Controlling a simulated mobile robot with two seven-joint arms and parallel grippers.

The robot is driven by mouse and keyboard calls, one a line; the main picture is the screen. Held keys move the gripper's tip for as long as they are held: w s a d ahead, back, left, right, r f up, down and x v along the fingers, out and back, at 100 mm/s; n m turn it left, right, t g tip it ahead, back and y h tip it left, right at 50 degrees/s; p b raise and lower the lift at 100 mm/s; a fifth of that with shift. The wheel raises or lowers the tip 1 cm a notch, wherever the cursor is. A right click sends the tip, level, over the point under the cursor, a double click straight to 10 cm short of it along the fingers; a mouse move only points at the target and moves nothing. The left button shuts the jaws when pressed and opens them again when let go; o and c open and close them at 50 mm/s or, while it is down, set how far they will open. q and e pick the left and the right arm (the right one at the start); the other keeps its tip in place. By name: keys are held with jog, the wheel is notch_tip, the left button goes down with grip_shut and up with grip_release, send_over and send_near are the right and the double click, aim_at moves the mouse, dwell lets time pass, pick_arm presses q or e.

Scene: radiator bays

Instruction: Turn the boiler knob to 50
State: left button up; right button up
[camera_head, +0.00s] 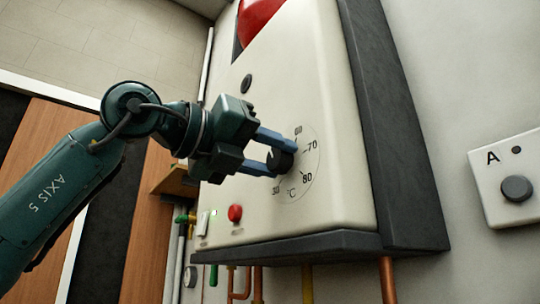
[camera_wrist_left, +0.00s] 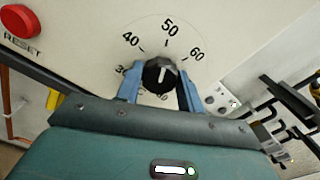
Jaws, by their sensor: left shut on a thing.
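The boiler knob (camera_head: 284,160) is a small black dial on the white boiler front (camera_head: 330,190). The wrist view shows the knob (camera_wrist_left: 158,75) with a white pointer line that points up and slightly right, roughly toward the 50 mark (camera_wrist_left: 170,27). The 40 and 60 marks show on either side of it. My left gripper (camera_head: 279,155) has its blue fingers on opposite sides of the knob and is shut on it. It also shows in the left wrist view (camera_wrist_left: 161,86). The fingers hide part of the dial. My right gripper is not in view.
A red reset button (camera_head: 235,213) sits lower left on the boiler front; it also shows in the wrist view (camera_wrist_left: 20,21). Copper pipes (camera_head: 387,278) run below the boiler. A white panel marked A (camera_head: 490,185) with a grey knob is on the right wall.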

pick_arm(q)
jog(key=o, duration=1)
jog(key=b+v, duration=0.1)
jog(key=v, duration=1.2)
jog(key=shift+s, duration=0.1)
